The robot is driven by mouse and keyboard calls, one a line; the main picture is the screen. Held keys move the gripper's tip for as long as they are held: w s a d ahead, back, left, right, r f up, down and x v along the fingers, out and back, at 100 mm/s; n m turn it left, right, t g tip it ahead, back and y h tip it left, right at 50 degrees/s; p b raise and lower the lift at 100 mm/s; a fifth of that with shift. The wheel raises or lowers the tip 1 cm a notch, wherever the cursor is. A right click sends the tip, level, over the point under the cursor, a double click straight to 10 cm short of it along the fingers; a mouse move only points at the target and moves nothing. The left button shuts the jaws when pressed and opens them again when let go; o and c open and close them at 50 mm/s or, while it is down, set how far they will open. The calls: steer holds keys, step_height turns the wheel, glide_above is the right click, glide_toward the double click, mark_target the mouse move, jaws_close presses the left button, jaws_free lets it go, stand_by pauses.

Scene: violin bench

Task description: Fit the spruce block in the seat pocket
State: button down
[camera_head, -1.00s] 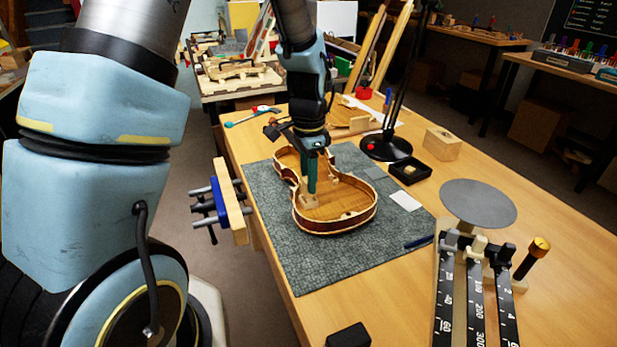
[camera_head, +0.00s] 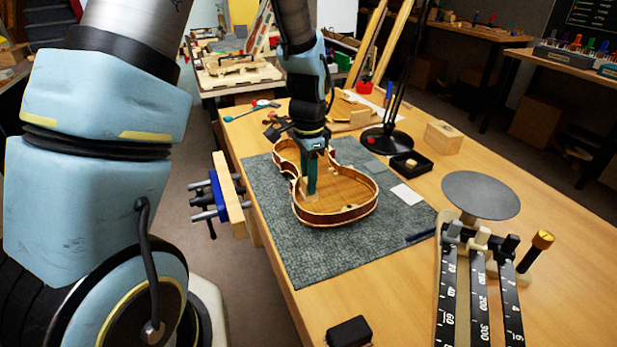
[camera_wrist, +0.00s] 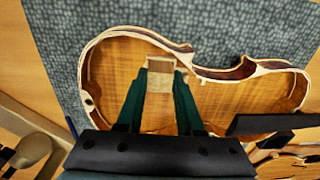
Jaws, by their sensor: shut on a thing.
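The open violin body (camera_head: 340,214), with thin curved ribs around a pale amber plate, lies on the grey mat. My gripper (camera_head: 309,190) reaches down inside it, near the left rib. Its green fingers are shut on the small pale spruce block (camera_wrist: 160,68). I cannot tell whether the block touches the plate or rib. The seat pocket cannot be made out; the block and fingers may cover it.
The grey mat (camera_head: 290,255) covers the bench middle. A blue vise (camera_head: 215,195) is on the left edge. A dark block (camera_head: 349,332) lies at the near edge.

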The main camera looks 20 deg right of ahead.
steer(key=shift+f, duration=0.15)
steer(key=shift+c, duration=2.3)
jaws_free()
step_height(320, 180, up, 11)
steer(key=b, duration=0.1)
steer(key=s+a+f+n, duration=0.1)
steer(key=s+a+n, duration=0.1)
steer(key=a+n, duration=0.6)
steer(key=s+a+f+n+t, duration=0.1)
steer(key=a+n, duration=0.6)
steer(key=a, duration=1)
steer(key=shift+s+a+f+n+t, duration=0.25)
steer(key=shift+s+f+n+t, duration=0.1)
steer(key=shift+f+n, duration=0.1)
